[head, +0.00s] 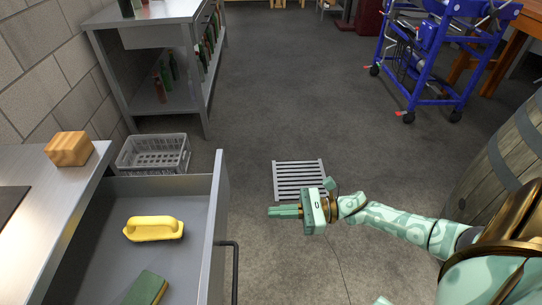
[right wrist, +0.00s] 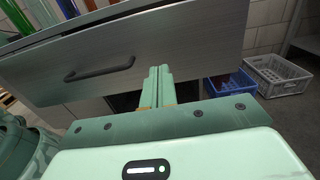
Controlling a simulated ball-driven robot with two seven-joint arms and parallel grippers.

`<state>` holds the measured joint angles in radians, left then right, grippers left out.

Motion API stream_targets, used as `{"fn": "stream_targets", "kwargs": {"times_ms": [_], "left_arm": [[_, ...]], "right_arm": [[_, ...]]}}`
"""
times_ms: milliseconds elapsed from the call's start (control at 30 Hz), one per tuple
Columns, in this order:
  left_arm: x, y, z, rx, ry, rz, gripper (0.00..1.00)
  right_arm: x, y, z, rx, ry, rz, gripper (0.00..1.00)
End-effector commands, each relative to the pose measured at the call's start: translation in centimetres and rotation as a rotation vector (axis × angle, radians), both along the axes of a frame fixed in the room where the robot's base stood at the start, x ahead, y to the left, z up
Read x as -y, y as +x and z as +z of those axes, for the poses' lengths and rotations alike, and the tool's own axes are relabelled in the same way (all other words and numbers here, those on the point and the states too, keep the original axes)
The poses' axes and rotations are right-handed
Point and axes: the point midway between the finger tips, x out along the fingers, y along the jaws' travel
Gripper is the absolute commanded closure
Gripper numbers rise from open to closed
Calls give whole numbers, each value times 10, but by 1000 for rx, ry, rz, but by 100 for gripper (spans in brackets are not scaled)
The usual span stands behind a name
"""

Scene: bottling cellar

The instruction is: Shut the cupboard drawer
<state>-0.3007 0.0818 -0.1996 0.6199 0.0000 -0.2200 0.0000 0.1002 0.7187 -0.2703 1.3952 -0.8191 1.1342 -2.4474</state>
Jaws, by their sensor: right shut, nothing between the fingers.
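The cupboard drawer (head: 210,205) stands pulled open at the lower left of the head view, its grey front facing right with a dark bar handle (head: 235,270). A yellow handled tool (head: 154,228) and a green block (head: 146,289) lie inside it. My right gripper (head: 272,212) is shut and empty, to the right of the drawer front, with its fingers pointing at it. In the right wrist view the drawer front (right wrist: 200,45) spans the top, with its handle (right wrist: 98,70) left of the fingertips (right wrist: 160,70). I cannot tell whether the fingertips touch it. My left gripper is out of view.
A wooden block (head: 69,148) sits on the grey counter above the drawer. A grey crate (head: 153,152) stands behind the drawer, and a blue crate (right wrist: 230,83) shows in the right wrist view. A barrel (head: 515,150) stands at right. The floor around the drain grate (head: 300,178) is clear.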

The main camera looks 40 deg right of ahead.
Motion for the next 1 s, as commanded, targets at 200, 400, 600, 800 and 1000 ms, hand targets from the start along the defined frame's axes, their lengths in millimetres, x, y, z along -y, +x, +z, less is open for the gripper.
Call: {"fn": "stream_targets", "kwargs": {"times_ms": [200, 400, 600, 800, 1000], "left_arm": [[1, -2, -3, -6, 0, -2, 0], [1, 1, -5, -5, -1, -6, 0], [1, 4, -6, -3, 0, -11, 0], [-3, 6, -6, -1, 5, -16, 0], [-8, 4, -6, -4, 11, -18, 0]], "right_arm": [[-40, 27, 0, 1, 4, 0, 100], [-72, 49, -1, -1, 3, -1, 100], [-90, 61, -1, -2, 2, -2, 100], [-95, 64, -1, -4, 1, -3, 100], [-95, 64, -1, -4, 1, -3, 100]]}}
